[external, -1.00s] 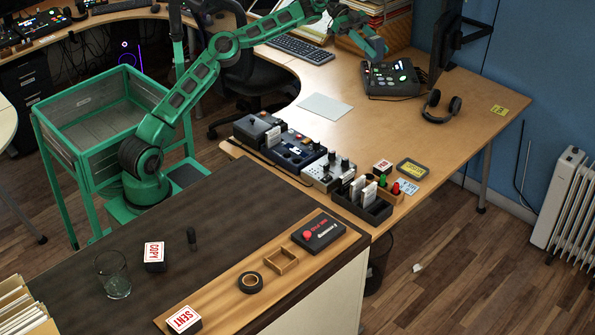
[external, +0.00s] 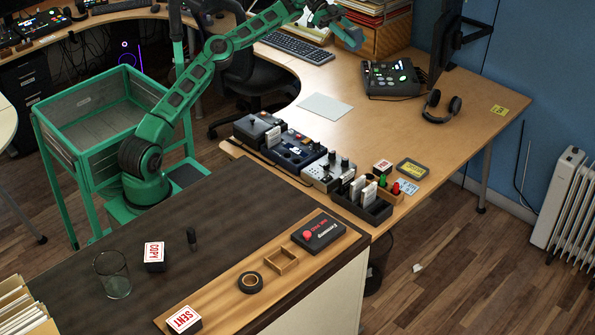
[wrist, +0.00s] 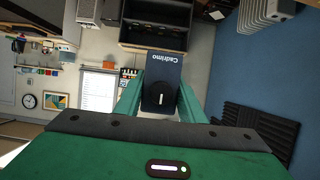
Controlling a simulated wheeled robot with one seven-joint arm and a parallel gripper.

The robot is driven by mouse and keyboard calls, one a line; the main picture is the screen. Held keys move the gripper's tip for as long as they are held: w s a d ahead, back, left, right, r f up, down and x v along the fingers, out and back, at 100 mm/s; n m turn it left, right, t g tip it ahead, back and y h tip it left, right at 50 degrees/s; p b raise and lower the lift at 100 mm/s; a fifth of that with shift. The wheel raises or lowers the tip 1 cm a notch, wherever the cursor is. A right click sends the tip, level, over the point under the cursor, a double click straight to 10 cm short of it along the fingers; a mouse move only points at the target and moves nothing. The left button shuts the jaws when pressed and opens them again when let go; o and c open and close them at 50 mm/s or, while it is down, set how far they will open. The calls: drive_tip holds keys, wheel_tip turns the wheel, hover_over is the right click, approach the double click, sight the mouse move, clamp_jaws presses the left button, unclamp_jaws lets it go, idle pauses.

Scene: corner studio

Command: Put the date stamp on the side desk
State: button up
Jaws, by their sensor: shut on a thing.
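My gripper (external: 350,38) is raised over the far part of the wooden desk (external: 430,130) in the external view. In the wrist view my gripper (wrist: 160,88) is shut on a dark blue block (wrist: 163,68) lettered "Cadrimo", with a round black dial bearing a white mark. One green finger is on each side of it. I cannot tell for sure that this block is the date stamp. A dark-topped desk (external: 110,228) stands in front, apart from my gripper. I cannot tell which desk is the side desk.
The dark desk bears a COPY stamp (external: 154,256), a SENT stamp (external: 184,320), a glass (external: 113,274), a tape roll (external: 250,282) and a black box (external: 318,232). Its middle is fairly clear. Boxes and pen holders (external: 362,205) line the wooden desk's near edge.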

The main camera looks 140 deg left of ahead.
wheel_tip(320, 180, down, 45)
idle(0.3)
drive_tip(key=o, duration=0.7)
drive_tip(key=shift+f, duration=0.15)
drive_tip(key=o, duration=0.4)
drive_tip(key=shift+s+r, duration=0.3)
drive_tip(key=shift+s, duration=0.05)
drive_tip(key=v, duration=0.2)
drive_tip(key=shift+s+r, duration=0.1)
drive_tip(key=shift+s, duration=0.15)
wheel_tip(320, 180, up, 7)
drive_tip(key=shift+a+f, duration=0.1)
